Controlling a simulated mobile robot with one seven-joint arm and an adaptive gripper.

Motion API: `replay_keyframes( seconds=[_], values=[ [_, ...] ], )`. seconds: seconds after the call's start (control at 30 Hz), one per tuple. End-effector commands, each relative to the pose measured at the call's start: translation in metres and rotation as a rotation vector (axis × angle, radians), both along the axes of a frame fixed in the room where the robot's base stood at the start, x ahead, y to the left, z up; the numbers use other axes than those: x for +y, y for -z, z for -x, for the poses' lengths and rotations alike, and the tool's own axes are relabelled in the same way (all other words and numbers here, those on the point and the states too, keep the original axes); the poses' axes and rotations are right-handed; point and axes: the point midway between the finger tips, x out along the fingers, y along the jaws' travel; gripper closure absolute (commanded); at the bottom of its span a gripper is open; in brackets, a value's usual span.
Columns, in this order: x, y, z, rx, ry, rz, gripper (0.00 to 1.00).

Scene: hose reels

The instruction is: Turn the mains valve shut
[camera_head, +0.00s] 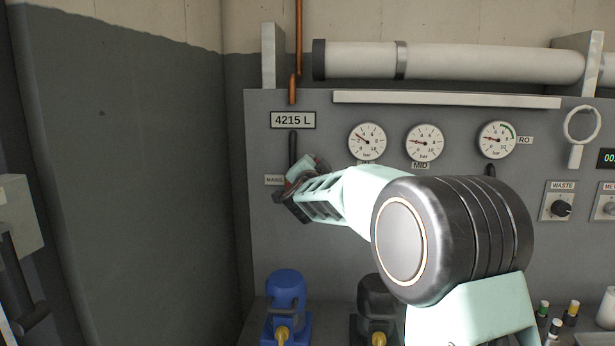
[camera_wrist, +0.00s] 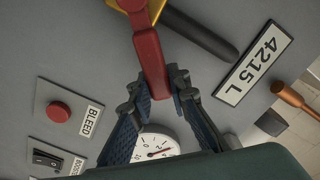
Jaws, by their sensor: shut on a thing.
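The mains valve is a red lever (camera_wrist: 150,55) on a yellow body (camera_wrist: 130,5), seen at the top of the wrist view. In the head view only a bit of red (camera_head: 296,182) shows, next to the partly covered valve label (camera_head: 274,180). My gripper (camera_wrist: 159,90) is shut on the outer end of the lever, one finger on each side. In the head view my gripper (camera_head: 290,202) is at the panel's left part and hides most of the valve. The lever slants relative to the black pipe (camera_wrist: 200,32).
The sign "4215 L" (camera_head: 292,120) is above the valve. Several gauges (camera_head: 367,141) are to its right. A blue unit (camera_head: 286,300) and a dark unit (camera_head: 374,300) stand below. A BLEED button (camera_wrist: 58,112) shows in the wrist view. The dark left wall (camera_head: 130,180) is bare.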

Motion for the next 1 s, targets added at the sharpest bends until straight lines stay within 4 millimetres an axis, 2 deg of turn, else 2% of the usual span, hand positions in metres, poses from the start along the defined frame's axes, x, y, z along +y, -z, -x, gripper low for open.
replay_keyframes(
  seconds=[0.03,0.4,0.7,1.0],
  values=[
    [-0.004,0.012,0.0,-0.001,0.002,-0.048,1.0],
    [-0.019,0.039,0.001,-0.012,0.0,-0.394,1.0],
    [-0.024,0.056,0.001,-0.02,0.0,-0.623,1.0],
    [-0.025,0.064,0.001,-0.023,0.0,-0.749,1.0]
  ],
)
